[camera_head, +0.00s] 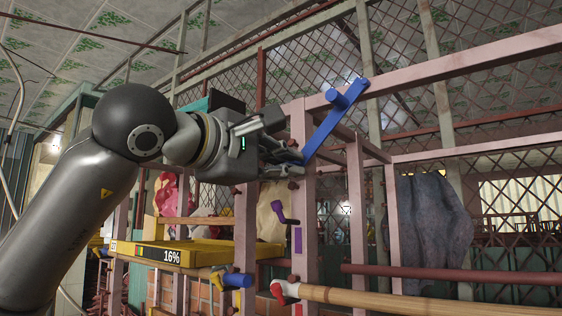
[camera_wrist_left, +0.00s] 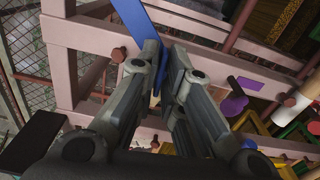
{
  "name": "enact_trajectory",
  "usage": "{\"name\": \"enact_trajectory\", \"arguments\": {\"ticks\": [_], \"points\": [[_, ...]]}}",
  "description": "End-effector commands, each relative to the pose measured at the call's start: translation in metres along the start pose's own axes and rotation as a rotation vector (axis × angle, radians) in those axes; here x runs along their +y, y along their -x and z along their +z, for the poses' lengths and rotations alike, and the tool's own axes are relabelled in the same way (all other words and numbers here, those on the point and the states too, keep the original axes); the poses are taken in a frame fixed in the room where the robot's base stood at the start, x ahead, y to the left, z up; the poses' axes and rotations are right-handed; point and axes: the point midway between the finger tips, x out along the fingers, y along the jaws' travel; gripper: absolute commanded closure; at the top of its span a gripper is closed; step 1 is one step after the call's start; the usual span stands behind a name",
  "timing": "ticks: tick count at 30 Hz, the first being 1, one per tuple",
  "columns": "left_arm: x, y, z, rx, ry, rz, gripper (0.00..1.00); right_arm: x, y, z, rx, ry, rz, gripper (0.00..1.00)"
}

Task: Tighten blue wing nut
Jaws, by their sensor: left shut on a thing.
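The blue wing nut (camera_head: 328,130) is a long flat blue bar, tilted up to the right, with a round blue stub near its upper end. It lies against the pink wooden frame in the head view. My left gripper (camera_head: 291,157) is shut on its lower end. In the left wrist view the blue wing nut (camera_wrist_left: 131,18) runs from the top edge down between the fingertips of my left gripper (camera_wrist_left: 162,58). The gripped end is partly hidden by the fingers. My right gripper is not in view.
The pink wooden frame (camera_head: 303,215) stands close beside my fingers. A purple crank (camera_head: 280,212), a blue-ended handle (camera_head: 238,280), a red-and-white fitting (camera_head: 285,291) and a long wooden pole (camera_head: 390,302) lie below. A yellow tray marked 16% (camera_head: 205,253) is lower left.

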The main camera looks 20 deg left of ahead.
Motion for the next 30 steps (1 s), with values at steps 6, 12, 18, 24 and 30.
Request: {"name": "enact_trajectory", "arguments": {"ticks": [6,12,18,24,30], "points": [[-0.0005,-0.0001,0.0009,-0.003,-0.025,-0.001,1.0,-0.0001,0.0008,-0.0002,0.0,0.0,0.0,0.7],[-0.0009,-0.0002,0.0009,-0.003,-0.026,-0.002,1.0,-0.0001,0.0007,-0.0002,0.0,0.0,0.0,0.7],[-0.0011,-0.0002,0.0009,-0.002,-0.025,-0.003,0.83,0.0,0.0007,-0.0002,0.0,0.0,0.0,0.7],[-0.0008,-0.0003,0.0004,-0.001,-0.024,-0.002,0.7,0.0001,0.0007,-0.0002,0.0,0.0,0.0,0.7],[-0.0005,0.0001,0.0002,-0.001,-0.024,-0.001,0.7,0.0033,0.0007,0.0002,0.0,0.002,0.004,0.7]]}}
